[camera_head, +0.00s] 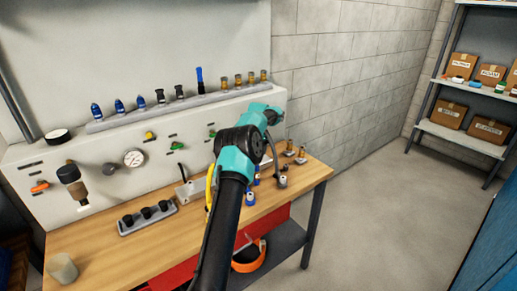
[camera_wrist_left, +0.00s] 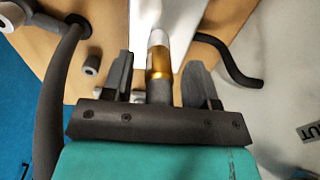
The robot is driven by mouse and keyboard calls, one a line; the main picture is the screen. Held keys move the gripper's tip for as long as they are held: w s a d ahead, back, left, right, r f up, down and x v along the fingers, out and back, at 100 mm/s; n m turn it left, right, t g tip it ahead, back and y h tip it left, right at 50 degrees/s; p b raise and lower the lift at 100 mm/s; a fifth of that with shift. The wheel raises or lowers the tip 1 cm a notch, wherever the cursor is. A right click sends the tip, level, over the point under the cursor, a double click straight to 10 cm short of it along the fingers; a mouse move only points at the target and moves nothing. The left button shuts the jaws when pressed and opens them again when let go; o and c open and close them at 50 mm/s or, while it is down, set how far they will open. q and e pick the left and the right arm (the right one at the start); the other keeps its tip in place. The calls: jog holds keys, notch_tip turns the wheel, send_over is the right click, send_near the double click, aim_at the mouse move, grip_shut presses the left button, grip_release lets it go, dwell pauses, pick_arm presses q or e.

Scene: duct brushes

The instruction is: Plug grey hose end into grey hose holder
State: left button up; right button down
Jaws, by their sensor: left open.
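My left arm reaches over the workbench in the head view, and its own links hide its gripper there. In the left wrist view my left gripper (camera_wrist_left: 160,85) is open. Its fingers stand on either side of a fitting with a brass-gold band (camera_wrist_left: 159,64), a pale tip and a grey lower part. Gaps show between the fitting and both fingers. A thick dark grey hose (camera_wrist_left: 54,75) curves down at the left, and a thinner dark hose (camera_wrist_left: 229,62) bends at the right. I cannot tell which is the grey hose end or its holder. My right gripper is not in view.
A rail (camera_head: 180,107) on the back panel carries blue, black and brass-coloured fittings. The floor right of the bench is clear.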

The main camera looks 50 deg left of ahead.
pick_arm(q)
jog(key=shift+s+d+f, duration=0.1)
jog(key=shift+d+f, duration=0.1)
jog(key=shift+f, duration=0.65)
grip_shut()
jog(key=shift+r, duration=3.3)
jog(key=w+d+f, duration=0.1)
jog(key=w+d, duration=0.6)
jog(key=d, duration=0.3)
jog(key=shift+w+d+f, duration=0.25)
jog(key=shift+w+d, duration=0.05)
jog(key=shift+d, duration=0.1)
